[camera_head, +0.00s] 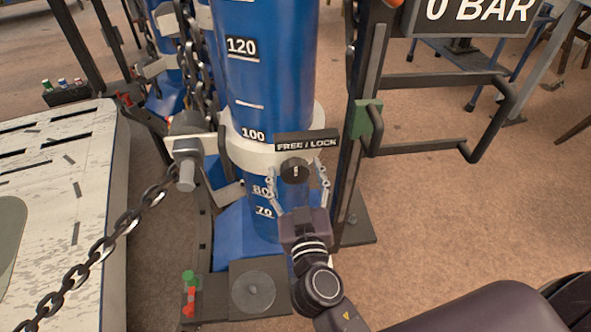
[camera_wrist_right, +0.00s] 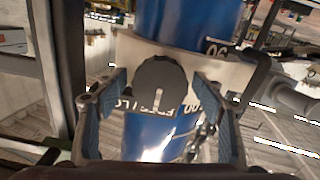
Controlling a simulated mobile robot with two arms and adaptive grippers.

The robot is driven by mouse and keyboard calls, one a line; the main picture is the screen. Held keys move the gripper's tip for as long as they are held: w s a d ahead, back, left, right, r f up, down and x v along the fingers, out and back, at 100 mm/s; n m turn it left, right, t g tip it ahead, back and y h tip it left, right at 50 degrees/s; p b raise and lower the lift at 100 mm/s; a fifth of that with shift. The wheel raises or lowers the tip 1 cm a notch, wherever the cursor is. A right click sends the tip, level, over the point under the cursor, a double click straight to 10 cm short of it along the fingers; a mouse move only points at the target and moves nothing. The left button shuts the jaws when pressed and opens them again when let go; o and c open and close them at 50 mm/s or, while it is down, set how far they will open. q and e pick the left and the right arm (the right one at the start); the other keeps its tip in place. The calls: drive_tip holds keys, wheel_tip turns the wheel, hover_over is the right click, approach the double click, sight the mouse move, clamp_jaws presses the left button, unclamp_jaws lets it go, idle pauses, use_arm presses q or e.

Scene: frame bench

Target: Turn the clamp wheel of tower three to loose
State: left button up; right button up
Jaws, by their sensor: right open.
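The clamp wheel (camera_head: 295,171) is a small black knob with a light mark, on the white collar (camera_head: 245,148) of the blue tower. A black plate (camera_head: 307,141) reading "FREE / LOCK" sits just above it. My right gripper (camera_head: 298,186) is open, its two fingers on either side of the knob. The light mark points toward the plate, partly hidden below the knob in that view. My left gripper is not in view.
A chain (camera_head: 100,240) runs from the collar's left side down to the lower left. A black post with a green block (camera_head: 366,120) and a bent handle bar (camera_head: 470,150) stands at the right. A white slotted table (camera_head: 108,200) is at the left.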

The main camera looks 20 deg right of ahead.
drive_tip(key=c, duration=1.2)
drive_tip(key=shift+o, duration=0.2)
